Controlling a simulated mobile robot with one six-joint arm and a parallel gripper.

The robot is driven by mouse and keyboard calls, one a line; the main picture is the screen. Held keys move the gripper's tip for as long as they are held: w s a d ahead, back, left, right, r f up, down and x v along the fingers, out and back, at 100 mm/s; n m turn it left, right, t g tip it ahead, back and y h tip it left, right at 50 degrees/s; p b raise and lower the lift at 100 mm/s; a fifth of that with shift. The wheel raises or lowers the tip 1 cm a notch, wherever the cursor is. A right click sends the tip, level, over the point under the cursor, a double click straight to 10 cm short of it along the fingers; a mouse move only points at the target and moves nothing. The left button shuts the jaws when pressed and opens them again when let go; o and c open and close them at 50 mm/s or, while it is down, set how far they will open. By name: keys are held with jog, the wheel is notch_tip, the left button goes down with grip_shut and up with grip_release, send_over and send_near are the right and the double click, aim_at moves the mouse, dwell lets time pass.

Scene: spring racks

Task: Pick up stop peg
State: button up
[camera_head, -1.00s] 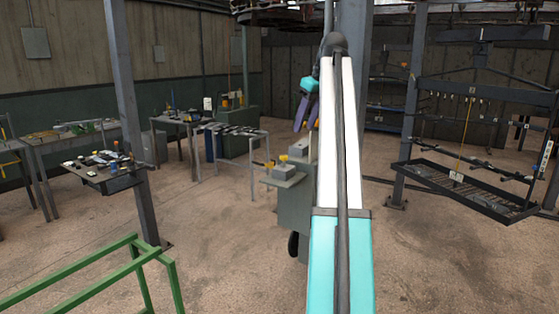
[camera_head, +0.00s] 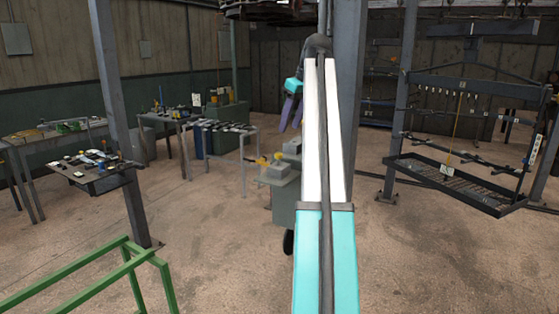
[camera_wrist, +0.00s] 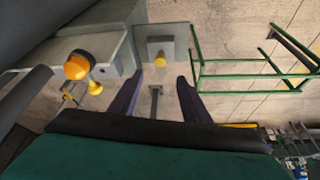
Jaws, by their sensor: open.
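My gripper (camera_head: 290,122) has two dark purple fingers and hangs at the far end of my arm, above a grey stand (camera_head: 284,203). In the wrist view the gripper (camera_wrist: 160,79) is open, with its fingers apart. A thin dark T-shaped piece (camera_wrist: 155,104) shows between the fingers; I cannot tell whether it is the stop peg. Beyond the fingertips a yellow round knob (camera_wrist: 160,62) sits on a grey block (camera_wrist: 166,43). A larger orange-yellow knob (camera_wrist: 78,66) and a smaller yellow one (camera_wrist: 95,88) are to the left. No piece is clearly identifiable as the stop peg.
A green frame (camera_head: 128,249) stands at the front left. Tables with small parts (camera_head: 92,176) are along the left, near a grey post (camera_head: 112,110). A hanging rack (camera_head: 455,180) is at the right. Bare floor lies between.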

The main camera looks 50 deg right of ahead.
jog(key=p, duration=0.1)
send_over(279, 154)
jog(key=s, duration=0.3)
notch_tip(279, 154, down, 6)
jog(key=shift+w+d+f, duration=0.15)
jog(key=shift+w+f, duration=0.05)
jog(key=shift+w, duration=0.05)
jog(key=shift+p+x, duration=1.35)
jog(key=shift+x, duration=1.25)
grip_shut()
jog(key=shift+r, duration=0.15)
